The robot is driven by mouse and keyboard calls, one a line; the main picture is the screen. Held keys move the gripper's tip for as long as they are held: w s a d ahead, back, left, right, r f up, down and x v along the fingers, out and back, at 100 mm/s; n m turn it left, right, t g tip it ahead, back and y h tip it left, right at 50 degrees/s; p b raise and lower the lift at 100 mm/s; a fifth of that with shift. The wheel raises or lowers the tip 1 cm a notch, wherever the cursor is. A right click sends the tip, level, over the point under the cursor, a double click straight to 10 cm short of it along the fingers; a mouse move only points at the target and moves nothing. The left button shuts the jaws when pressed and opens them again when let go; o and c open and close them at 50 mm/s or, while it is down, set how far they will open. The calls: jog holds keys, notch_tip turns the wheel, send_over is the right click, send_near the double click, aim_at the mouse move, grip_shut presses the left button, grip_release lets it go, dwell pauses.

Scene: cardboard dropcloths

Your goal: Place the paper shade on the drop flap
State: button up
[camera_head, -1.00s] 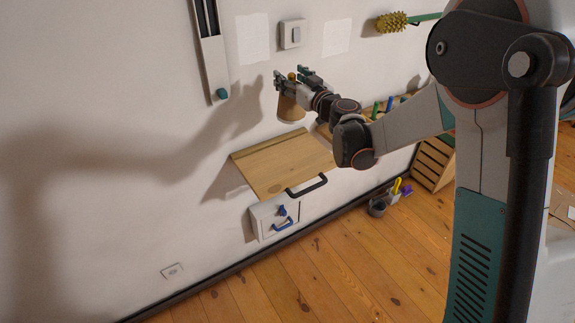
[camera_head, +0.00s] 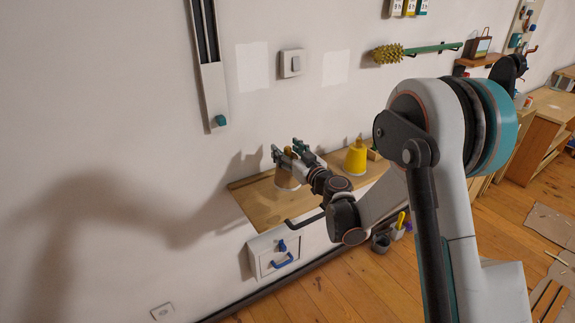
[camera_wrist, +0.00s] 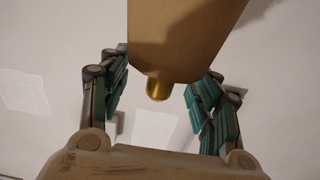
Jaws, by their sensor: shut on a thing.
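The paper shade (camera_head: 287,182) is a tan cone with a brass knob on top. My gripper (camera_head: 287,152) is shut on it at the knob. In the wrist view the shade (camera_wrist: 185,35) fills the top middle, its brass knob (camera_wrist: 158,88) between the teal fingers of my gripper (camera_wrist: 158,80). The drop flap (camera_head: 262,207) is a wooden board on the wall, folded down level, with a dark handle (camera_head: 304,222) at its front edge. The shade is over the flap's back part; I cannot tell whether it touches. My wrist hides part of the flap.
A yellow cone-shaped thing (camera_head: 356,157) stands to the right on the wooden surface behind my arm. A yellow spiky roller (camera_head: 389,54) and a light switch (camera_head: 292,64) are on the wall above.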

notch_tip(320, 180, down, 4)
jog(key=shift+b, duration=0.7)
jog(key=o, duration=0.8)
jog(key=shift+f, duration=0.1)
jog(key=shift+o, duration=0.2)
